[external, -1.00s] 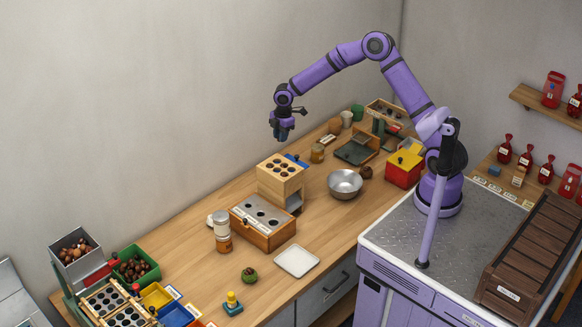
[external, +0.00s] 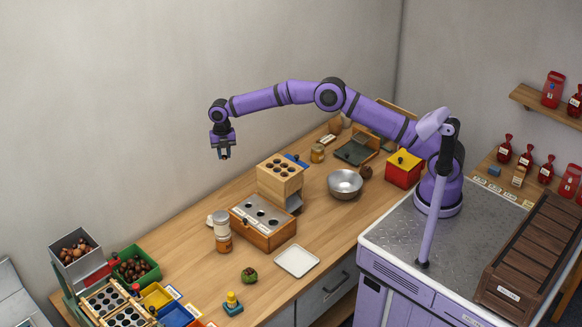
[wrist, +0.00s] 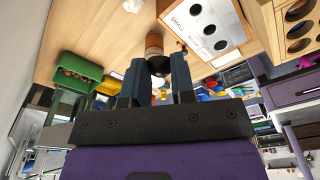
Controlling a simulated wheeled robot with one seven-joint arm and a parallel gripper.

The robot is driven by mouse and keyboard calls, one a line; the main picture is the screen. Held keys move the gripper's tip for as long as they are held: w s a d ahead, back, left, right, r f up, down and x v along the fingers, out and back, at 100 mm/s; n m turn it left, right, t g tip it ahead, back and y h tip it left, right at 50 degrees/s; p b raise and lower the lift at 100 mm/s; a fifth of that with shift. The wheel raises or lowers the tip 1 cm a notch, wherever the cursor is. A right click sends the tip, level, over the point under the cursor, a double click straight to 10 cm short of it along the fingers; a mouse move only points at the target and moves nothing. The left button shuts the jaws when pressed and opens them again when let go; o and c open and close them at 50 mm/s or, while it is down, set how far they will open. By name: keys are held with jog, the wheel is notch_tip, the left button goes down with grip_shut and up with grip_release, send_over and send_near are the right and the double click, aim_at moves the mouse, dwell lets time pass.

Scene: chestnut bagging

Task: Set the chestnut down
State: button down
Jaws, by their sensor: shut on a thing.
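My gripper (external: 224,153) hangs in the air above the left-middle of the wooden bench, well clear of the bench top. In the wrist view its dark fingers (wrist: 160,76) are closed on a small dark, rounded thing, which I take to be the chestnut (wrist: 158,67). The chestnut is mostly hidden by the fingers. In the external view it is too small to make out clearly at the fingertips.
Below stand a capped jar (external: 223,243), a wooden box with a holed metal top (external: 280,238) and a holed wooden block (external: 290,178). A white tray (external: 297,262) lies in front. A green bin (external: 151,279) of chestnuts is further left.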

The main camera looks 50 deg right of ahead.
notch_tip(320, 180, down, 29)
jog(key=shift+d+r, duration=0.15)
dwell(0.4)
jog(key=c, duration=1)
grip_release()
jog(key=shift+o, duration=0.2)
notch_tip(320, 180, up, 12)
jog(key=w, duration=0.1)
jog(key=shift+d, duration=0.45)
jog(key=shift+w, duration=0.1)
